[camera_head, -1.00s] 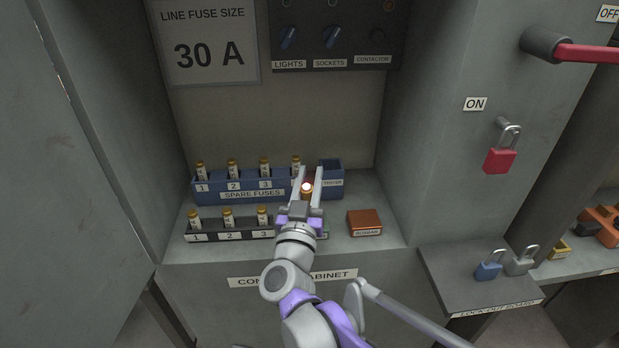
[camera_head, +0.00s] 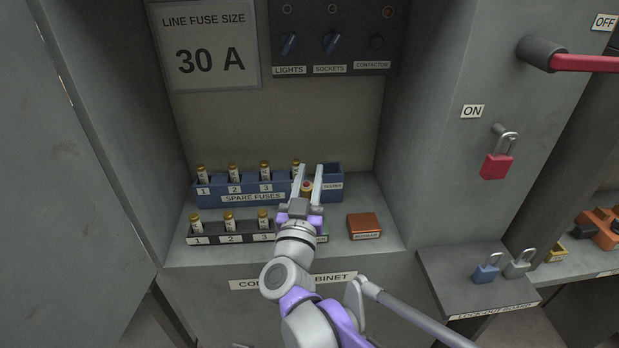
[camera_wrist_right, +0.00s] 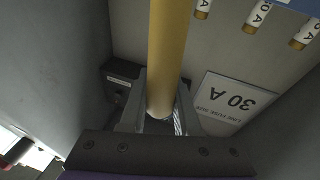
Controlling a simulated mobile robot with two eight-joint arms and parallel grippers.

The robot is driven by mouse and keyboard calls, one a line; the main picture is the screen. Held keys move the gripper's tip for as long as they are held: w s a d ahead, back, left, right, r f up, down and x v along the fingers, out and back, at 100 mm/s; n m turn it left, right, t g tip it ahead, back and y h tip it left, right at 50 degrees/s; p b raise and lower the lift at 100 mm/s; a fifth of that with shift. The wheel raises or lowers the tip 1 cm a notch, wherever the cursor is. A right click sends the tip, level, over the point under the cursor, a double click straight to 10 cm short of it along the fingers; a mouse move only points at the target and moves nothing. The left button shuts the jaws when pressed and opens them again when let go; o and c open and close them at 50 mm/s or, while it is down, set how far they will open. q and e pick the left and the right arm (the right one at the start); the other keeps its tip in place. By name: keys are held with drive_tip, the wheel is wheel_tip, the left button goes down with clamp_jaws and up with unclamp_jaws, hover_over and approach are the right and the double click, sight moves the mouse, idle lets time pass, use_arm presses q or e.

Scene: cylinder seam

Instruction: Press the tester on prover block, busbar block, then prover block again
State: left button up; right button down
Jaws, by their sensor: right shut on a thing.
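My right gripper (camera_head: 307,180) is shut on the tester (camera_head: 307,187), an orange-yellow stick whose round end lamp looks dark red and unlit. In the right wrist view the tester (camera_wrist_right: 169,60) runs between the two fingers as a yellow rod. The prover block (camera_head: 322,238) is mostly hidden behind my gripper; only a greenish edge with part of a label shows. The tester's lower tip is hidden, so I cannot tell whether it touches that block. The orange busbar block (camera_head: 364,224) sits to the right on the cabinet shelf, clear of my gripper. My left gripper is not in view.
A blue spare fuse rack (camera_head: 254,198) holds several fuses, with an empty tester slot (camera_head: 331,168) at its right end. A dark fuse holder (camera_head: 231,240) stands in front. Cabinet walls close in both sides. Padlocks (camera_head: 487,268) stand on the lockout board at right.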

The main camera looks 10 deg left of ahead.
drive_tip(key=shift+r+p, duration=1.5)
drive_tip(key=shift+r, duration=1.1)
